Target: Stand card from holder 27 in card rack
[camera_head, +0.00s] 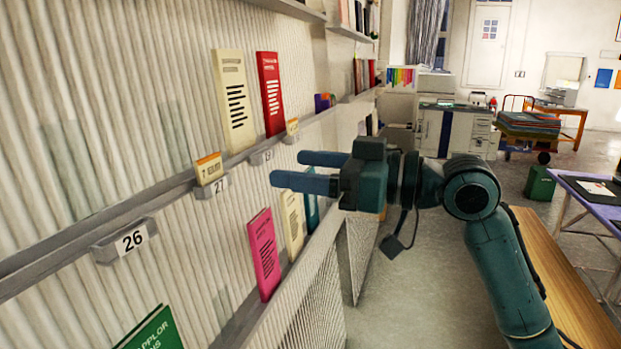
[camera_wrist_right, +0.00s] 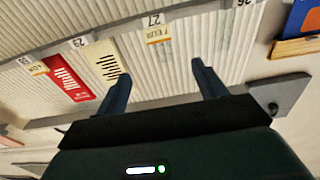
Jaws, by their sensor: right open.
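The card (camera_head: 209,168), cream with an orange top edge, stands in the holder labelled 27 (camera_head: 212,190) on the wall rail. In the right wrist view, where the wall appears upside down, the card (camera_wrist_right: 157,35) is in holder 27 (camera_wrist_right: 155,19). My right gripper (camera_head: 286,168) is open and empty, its fingers pointing left toward the wall. In the wrist view the card lies beyond the fingertips (camera_wrist_right: 161,70), in line with the gap between them and apart from both. I cannot identify a card rack. My left gripper is not in view.
Holder 26 (camera_head: 123,240) is empty. A pink booklet (camera_head: 263,252) stands on the lower ledge. A wooden bench (camera_head: 560,280) is right of my arm.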

